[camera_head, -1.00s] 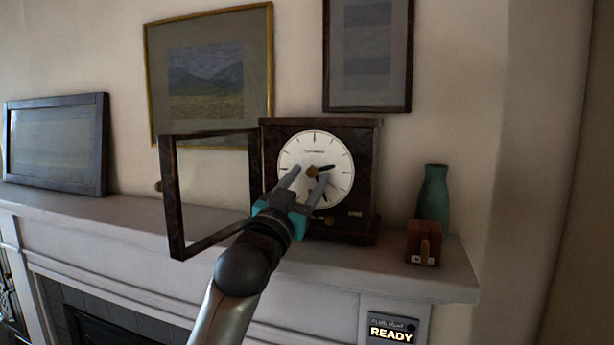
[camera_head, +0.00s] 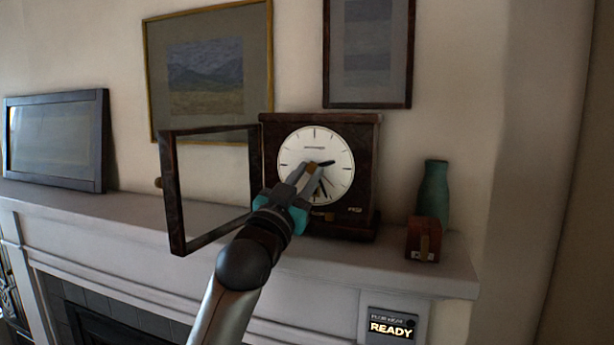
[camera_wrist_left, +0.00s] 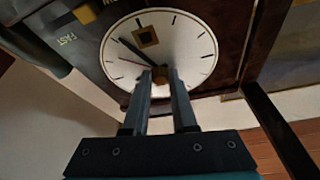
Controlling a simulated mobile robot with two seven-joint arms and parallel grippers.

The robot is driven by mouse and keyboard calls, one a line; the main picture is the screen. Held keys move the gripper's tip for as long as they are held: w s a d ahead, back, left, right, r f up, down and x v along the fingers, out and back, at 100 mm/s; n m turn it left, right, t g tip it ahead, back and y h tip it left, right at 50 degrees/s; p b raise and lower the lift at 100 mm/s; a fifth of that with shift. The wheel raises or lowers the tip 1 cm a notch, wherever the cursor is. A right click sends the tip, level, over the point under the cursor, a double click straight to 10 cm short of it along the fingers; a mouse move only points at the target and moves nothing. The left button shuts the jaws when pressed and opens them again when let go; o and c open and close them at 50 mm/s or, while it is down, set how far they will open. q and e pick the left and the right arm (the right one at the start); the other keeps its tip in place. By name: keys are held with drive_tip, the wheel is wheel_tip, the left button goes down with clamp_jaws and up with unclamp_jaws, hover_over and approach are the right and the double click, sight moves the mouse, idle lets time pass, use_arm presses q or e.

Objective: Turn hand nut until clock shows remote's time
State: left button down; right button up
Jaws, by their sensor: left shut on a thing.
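The clock (camera_head: 362,160) is a dark wooden case on the mantel with a round white face (camera_head: 292,150). One black hand (camera_head: 327,163) points right and slightly up; another (camera_head: 323,187) points down and slightly right. My left gripper (camera_head: 308,174) reaches the face centre from the lower left and is shut on the brass hand nut (camera_head: 311,167). The left wrist view shows its fingers (camera_wrist_left: 160,82) together at the nut, before the face (camera_wrist_left: 195,45). The fingers hide part of the dial. I cannot identify a remote or its time. My right gripper is out of view.
The clock's framed door (camera_head: 173,200) stands open at left, close to my left arm. A small reddish-brown box (camera_head: 423,239) and a green vase (camera_head: 434,192) stand right. A panel reading READY (camera_head: 391,327) is below the mantel (camera_head: 390,277). Pictures hang behind.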

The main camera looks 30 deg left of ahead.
use_arm(q)
drive_tip(key=shift+m+p, duration=0.45)
drive_tip(key=shift+m, duration=0.05)
drive_tip(key=c, duration=0.7)
unclamp_jaws()
